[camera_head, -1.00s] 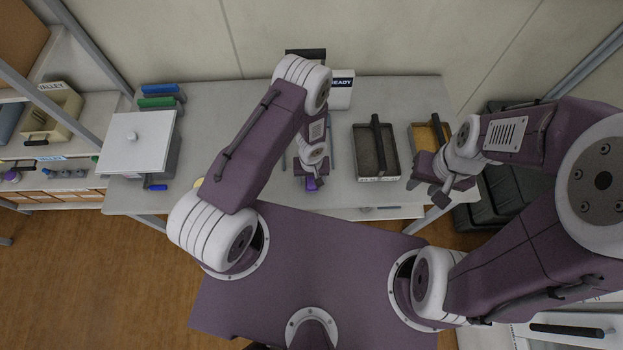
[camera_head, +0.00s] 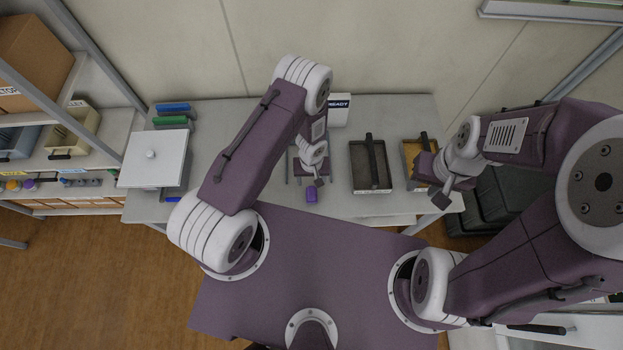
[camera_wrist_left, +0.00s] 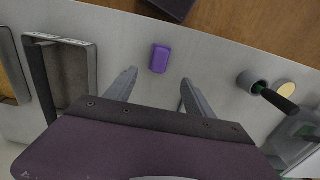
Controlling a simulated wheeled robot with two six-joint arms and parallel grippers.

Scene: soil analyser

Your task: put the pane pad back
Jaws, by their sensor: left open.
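A small purple pad (camera_head: 311,194), likely the pane pad, lies near the front edge of the grey table. In the left wrist view the purple pad (camera_wrist_left: 159,58) shows just beyond the gap between my fingertips, apart from both. My left gripper (camera_wrist_left: 158,82) is open and empty, above the table. In the head view my left gripper (camera_head: 309,172) is just behind the pad and partly hidden by its wrist. My right gripper (camera_head: 432,182) hangs near the table's right end with nothing visible in it; its finger gap is unclear.
A dark tray with a bar handle (camera_head: 354,178) and a yellow-floored tray (camera_head: 408,150) stand to the right. A white-lidded box (camera_head: 150,170) stands at the left.

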